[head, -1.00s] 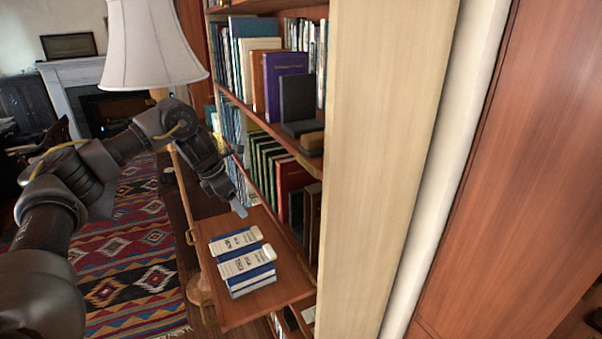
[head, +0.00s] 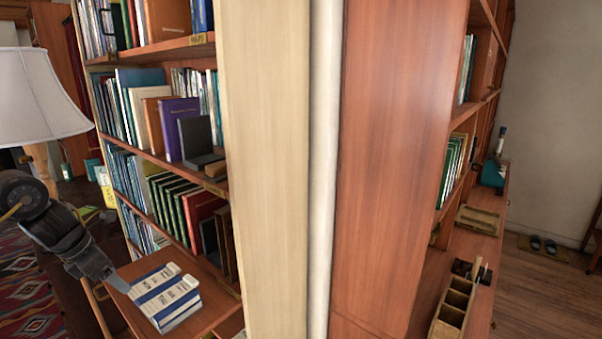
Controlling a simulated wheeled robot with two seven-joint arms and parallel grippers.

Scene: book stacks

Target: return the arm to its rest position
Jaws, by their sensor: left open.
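My left arm comes in at the left edge, and its gripper (head: 118,284) points down and to the right, beside the books. The jaws are small in view, with nothing seen between them. My right gripper is not in view.
A tall bookcase with a pale end panel (head: 266,170) and a reddish panel (head: 392,150) fills the middle. A white lampshade (head: 38,97) stands close behind my left arm. A wooden compartment box (head: 453,306) sits on the right-hand ledge. Floor (head: 545,290) shows at the far right.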

